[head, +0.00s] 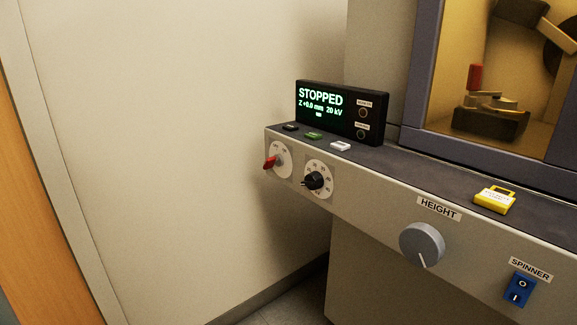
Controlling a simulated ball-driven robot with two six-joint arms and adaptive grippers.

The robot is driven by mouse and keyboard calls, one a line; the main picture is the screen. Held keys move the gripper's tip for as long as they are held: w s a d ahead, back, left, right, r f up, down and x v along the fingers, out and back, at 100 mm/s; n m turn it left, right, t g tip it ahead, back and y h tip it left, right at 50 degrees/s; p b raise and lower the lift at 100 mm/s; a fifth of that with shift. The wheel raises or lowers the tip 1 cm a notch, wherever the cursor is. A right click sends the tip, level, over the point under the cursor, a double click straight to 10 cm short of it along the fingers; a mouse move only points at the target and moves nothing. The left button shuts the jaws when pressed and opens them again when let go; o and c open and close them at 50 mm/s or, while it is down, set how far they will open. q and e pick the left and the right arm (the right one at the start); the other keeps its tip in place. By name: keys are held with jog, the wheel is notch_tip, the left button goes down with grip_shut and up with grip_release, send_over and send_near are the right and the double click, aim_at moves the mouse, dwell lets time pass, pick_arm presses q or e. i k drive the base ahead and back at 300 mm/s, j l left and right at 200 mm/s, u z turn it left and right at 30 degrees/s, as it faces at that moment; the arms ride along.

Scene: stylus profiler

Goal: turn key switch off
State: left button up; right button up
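A red-handled switch (270,163) on a round white dial plate (282,157) sits at the left end of the console's front face; it looks like the key switch. Its red handle points down and to the left, and the dial's small marks are too small to read surely. Neither of my grippers is in view, and nothing touches the switch.
A black knob (315,180) sits right of the switch. Further right are the HEIGHT knob (422,245) and blue SPINNER rocker (519,290). A display (340,112) reads STOPPED. A yellow padlock-shaped piece (494,199) lies on the ledge. Space left of the console is clear.

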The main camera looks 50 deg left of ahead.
aim_at(276, 160)
jog(key=u, duration=1.65)
